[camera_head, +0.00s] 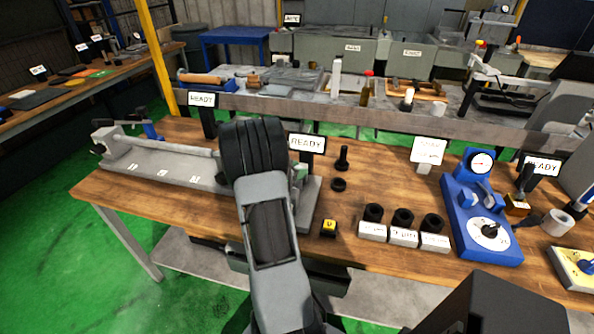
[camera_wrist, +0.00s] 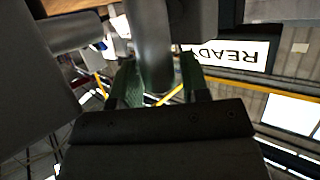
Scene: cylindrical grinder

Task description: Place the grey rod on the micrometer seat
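A grey rod (camera_head: 185,151) lies lengthwise along the grinder (camera_head: 150,172) at the left of the bench; my arm hides its right end. My gripper hides behind my arm in the head view. In the wrist view my gripper (camera_wrist: 160,85) has its two green-padded fingers apart. A grey cylinder (camera_wrist: 150,40) reaches between them, with a gap on its right side; I cannot tell whether it is the rod. The blue micrometer stand (camera_head: 465,225) with a round dial stands at the right of the bench; nothing grey and rod-like shows on it.
Dark rings (camera_head: 403,217) sit on labelled white blocks at the front middle. A yellow-topped button (camera_head: 328,228) is left of them. A black plug (camera_head: 342,158) and a white sign (camera_head: 427,151) stand behind. A READY sign (camera_head: 307,143) rises beside my arm. Bare wood (camera_head: 385,175) lies between.

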